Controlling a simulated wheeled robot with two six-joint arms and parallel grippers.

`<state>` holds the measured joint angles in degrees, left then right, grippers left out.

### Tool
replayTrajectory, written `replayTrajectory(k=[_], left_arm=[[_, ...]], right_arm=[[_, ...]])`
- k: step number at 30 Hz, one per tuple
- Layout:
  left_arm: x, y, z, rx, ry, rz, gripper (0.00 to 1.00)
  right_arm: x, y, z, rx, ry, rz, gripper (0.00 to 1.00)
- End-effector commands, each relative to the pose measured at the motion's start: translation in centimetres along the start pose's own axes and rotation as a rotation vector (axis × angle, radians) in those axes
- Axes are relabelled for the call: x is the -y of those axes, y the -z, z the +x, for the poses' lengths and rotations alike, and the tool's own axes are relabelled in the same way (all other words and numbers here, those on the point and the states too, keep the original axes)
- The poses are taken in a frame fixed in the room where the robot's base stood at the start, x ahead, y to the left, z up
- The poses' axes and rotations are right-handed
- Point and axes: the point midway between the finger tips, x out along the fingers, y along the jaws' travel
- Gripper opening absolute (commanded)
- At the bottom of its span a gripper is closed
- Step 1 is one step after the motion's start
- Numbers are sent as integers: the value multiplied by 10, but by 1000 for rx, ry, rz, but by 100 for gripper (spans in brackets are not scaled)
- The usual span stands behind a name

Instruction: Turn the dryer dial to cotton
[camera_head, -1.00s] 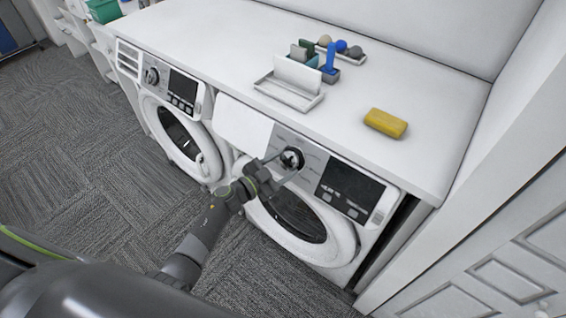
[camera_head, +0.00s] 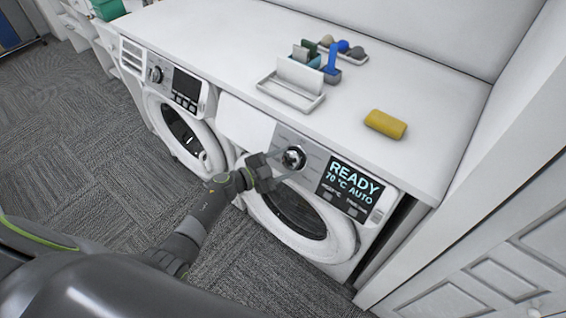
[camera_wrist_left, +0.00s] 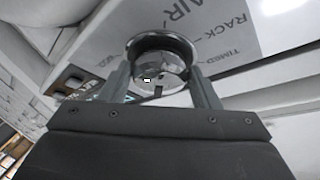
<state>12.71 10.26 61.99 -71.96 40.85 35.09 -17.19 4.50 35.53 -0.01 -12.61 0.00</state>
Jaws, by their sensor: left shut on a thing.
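The dryer (camera_head: 345,240) is the right-hand white machine under the counter, with a round door. Its chrome-rimmed dial (camera_head: 293,158) is on the grey panel, left of a display (camera_head: 350,187) lit with "READY 70 °C AUTO". My left gripper (camera_head: 286,162) is at the dial. In the left wrist view the fingers (camera_wrist_left: 164,78) lie on both sides of the dial (camera_wrist_left: 162,44), shut on it. The labels AIR, RACK and TIMED show beside it; I cannot read a cotton label or the pointer's setting. My right gripper is not in view.
A second machine (camera_head: 180,125) stands to the left. The white counter (camera_head: 225,55) above holds a white tray (camera_head: 290,92), small brushes and a yellow sponge (camera_head: 385,124). A white panelled door (camera_head: 500,275) is at the right. Carpet floor (camera_head: 90,150) is open at left.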

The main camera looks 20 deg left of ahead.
Motion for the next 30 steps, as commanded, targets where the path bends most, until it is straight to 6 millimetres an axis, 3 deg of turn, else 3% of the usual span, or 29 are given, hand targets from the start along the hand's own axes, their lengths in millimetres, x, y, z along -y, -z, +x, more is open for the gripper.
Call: replayTrajectory(k=[3, 4, 9, 20, 25, 30], left_arm=[[0, 0, 0, 1, 0, 0, 33], [0, 0, 0, 1, 0, 0, 59], [0, 0, 0, 1, 0, -1, 77], [0, -1, -7, 2, 1, 0, 77], [-1, -1, -34, 3, -1, 1, 77], [-2, -3, -74, 3, -1, 1, 77]], right_arm=[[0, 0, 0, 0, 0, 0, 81], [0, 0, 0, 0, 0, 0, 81], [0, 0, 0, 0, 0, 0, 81], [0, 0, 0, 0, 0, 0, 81], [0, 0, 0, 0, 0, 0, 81], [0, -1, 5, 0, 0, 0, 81]])
